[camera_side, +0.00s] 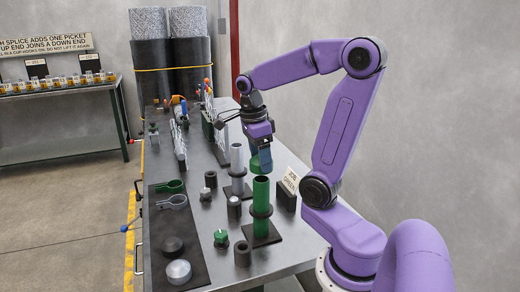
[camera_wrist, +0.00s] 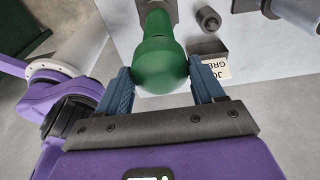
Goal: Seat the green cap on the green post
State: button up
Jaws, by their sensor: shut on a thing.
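My gripper (camera_side: 262,158) is shut on the green cap (camera_side: 256,168), a dome-topped piece. In the wrist view the cap (camera_wrist: 161,68) sits between the two blue fingers of my gripper (camera_wrist: 163,88). The green post (camera_side: 261,200) stands upright on a dark square base with a dark collar partway up. The cap is over the top of the post in the side view, very close to it. I cannot tell whether they touch. In the wrist view a green shaft (camera_wrist: 157,24) shows beyond the cap, partly hidden by it.
A grey post (camera_side: 237,160) stands just behind the green one. A sign block (camera_side: 287,190) is close on the right. Black cylinders (camera_side: 243,254), a small green part (camera_side: 221,238) and a dark mat (camera_side: 160,222) with clamps and round caps lie in front and left.

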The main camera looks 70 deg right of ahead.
aim_at(261, 179)
jog(key=shift+f, duration=2.55)
jog(key=o, duration=1.1)
jog(key=shift+r, duration=0.1)
jog(key=r, duration=0.5)
jog(key=w+a+r, duration=0.1)
jog(key=r, duration=0.5)
jog(key=w+a+r, duration=0.1)
jog(key=r, duration=0.5)
